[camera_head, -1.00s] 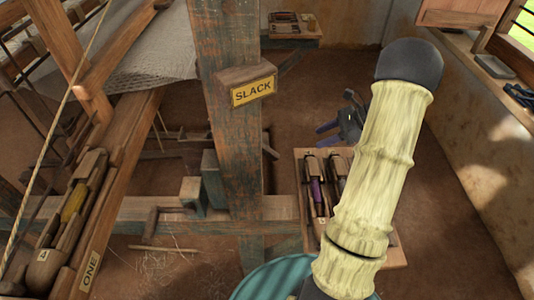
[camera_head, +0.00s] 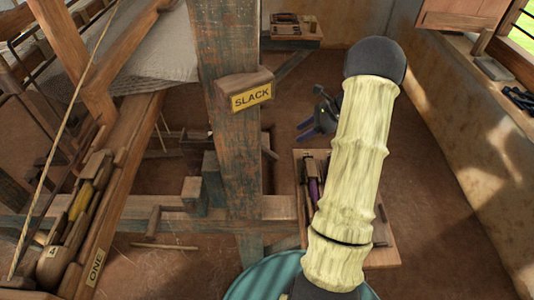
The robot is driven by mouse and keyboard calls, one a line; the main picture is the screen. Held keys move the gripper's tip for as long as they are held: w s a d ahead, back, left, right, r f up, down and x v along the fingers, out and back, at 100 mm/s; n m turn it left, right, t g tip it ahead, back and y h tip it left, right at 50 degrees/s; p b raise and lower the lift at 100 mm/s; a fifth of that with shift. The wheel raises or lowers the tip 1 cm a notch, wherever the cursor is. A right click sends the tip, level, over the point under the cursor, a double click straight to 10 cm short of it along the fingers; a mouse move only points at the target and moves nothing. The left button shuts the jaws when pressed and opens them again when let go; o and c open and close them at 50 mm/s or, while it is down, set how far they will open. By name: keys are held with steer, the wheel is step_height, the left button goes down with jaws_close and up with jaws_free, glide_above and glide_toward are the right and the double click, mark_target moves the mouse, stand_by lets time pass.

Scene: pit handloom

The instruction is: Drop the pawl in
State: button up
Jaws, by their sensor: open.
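I cannot pick out the pawl for certain in this view. A wooden block labelled SLACK (camera_head: 246,92) is fixed to the worn upright loom post (camera_head: 232,150). My gripper (camera_head: 308,130) shows small and dark with bluish fingers, to the right of the post and beyond it. It is open, and no held thing shows in it. My pale ribbed arm stands in front and hides part of the area around the gripper.
A wooden tray (camera_head: 388,253) with shuttles lies behind my arm. A beam labelled ONE (camera_head: 95,266) and a shuttle (camera_head: 62,255) are at left. A small table (camera_head: 292,42) stands at the back. A wall with a ledge (camera_head: 480,150) bounds the right. Bare floor lies between.

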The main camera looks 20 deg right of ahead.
mark_target(268, 153)
steer(key=p+x, duration=0.1)
steer(key=x, duration=1.5)
steer(key=shift+a+f, duration=0.15)
steer(key=shift+a, duration=0.1)
jaws_close()
